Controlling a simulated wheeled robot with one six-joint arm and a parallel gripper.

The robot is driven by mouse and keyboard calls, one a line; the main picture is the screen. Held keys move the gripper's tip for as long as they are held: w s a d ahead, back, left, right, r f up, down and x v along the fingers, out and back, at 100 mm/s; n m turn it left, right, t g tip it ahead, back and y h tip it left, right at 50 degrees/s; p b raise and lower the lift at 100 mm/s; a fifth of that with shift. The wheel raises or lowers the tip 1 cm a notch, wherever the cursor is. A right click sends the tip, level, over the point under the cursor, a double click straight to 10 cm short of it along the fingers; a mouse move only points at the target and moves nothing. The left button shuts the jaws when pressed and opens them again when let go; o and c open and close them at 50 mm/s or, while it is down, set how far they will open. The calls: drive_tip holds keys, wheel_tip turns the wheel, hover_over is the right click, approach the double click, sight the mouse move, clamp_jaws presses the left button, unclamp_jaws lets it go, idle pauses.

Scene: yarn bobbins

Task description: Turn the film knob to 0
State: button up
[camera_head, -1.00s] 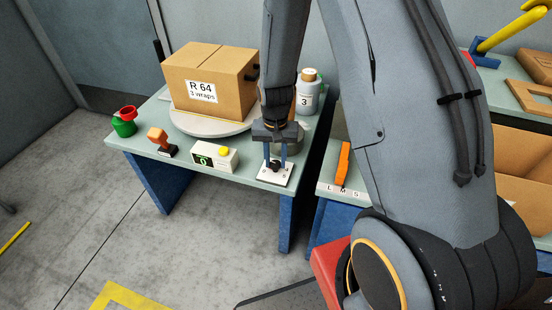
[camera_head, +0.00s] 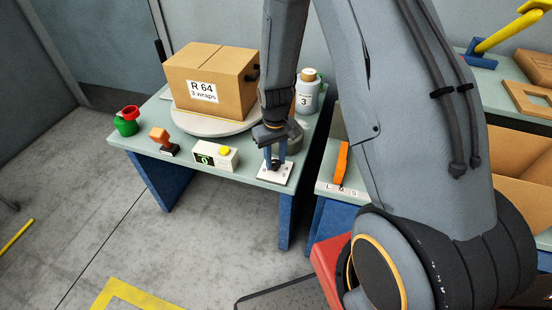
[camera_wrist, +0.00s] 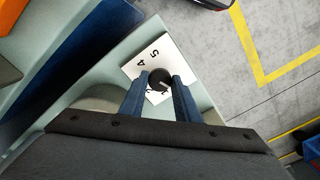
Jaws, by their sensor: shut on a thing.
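The film knob (camera_wrist: 159,80) is a black round knob with a pale pointer mark, on a white plate (camera_wrist: 141,66). My gripper (camera_wrist: 160,95) is shut on the knob, with one blue finger on each side. In the head view my gripper (camera_head: 275,162) points down at the plate (camera_head: 275,175) on the table's front right corner. The pointer's exact number cannot be read.
On the same table (camera_head: 190,178) stand a white box with a green display and yellow button (camera_head: 216,157), an orange-handled stamp (camera_head: 161,140), a red-and-green item (camera_head: 126,120), a carton (camera_head: 207,80) on a round turntable (camera_head: 205,126) and a grey bottle (camera_head: 308,95). An orange lever (camera_head: 342,162) stands right.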

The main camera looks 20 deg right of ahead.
sight(275, 163)
idle(0.3)
drive_tip(key=o, duration=1)
drive_tip(key=shift+o, duration=0.2)
drive_tip(key=shift+r, duration=0.15)
wheel_tip(275, 163, up, 6)
drive_tip(key=shift+r+b, duration=0.15)
drive_tip(key=shift+b, duration=0.15)
drive_tip(key=shift+r, duration=0.65)
drive_tip(key=shift+s+r, duration=0.1)
drive_tip(key=shift+r, duration=0.05)
drive_tip(key=s+r+m, duration=0.1)
drive_tip(key=s+r, duration=0.8)
drive_tip(key=shift+m, duration=0.5)
drive_tip(key=s+r, duration=0.1)
drive_tip(key=s, duration=0.1)
drive_tip(key=s+r, duration=0.1)
drive_tip(key=s, duration=0.2)
drive_tip(key=s+r, duration=0.2)
drive_tip(key=s, duration=0.1)
drive_tip(key=shift+s, duration=0.1)
drive_tip(key=shift+c, duration=0.2)
